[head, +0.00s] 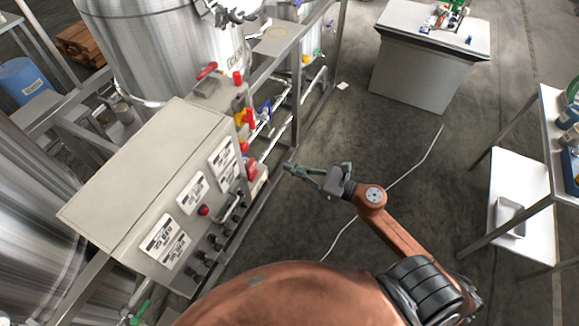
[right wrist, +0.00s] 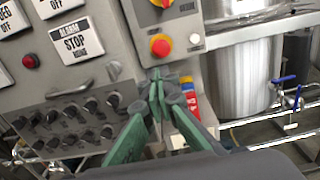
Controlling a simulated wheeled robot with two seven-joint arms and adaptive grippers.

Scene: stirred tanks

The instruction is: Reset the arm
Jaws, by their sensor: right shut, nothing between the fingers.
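My right arm (head: 400,238) reaches from the bottom right of the head view toward the control box. Its gripper (head: 290,168) has green fingers and stands just right of the grey control box (head: 140,165), apart from it as far as I can tell. In the right wrist view the right gripper (right wrist: 157,85) is shut, its fingertips together with nothing between them. Behind the fingertips are a red and yellow knob (right wrist: 160,46) and several black knobs (right wrist: 90,106) on the panel. My left gripper does not show clearly in either view.
Steel tanks (head: 165,45) stand behind the control box on a metal frame with pipes and colored valves. A white-topped table (head: 385,14) stands at the back right. A shelf table (head: 520,175) stands at the right. The concrete floor (head: 420,130) between them is clear apart from a pale line.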

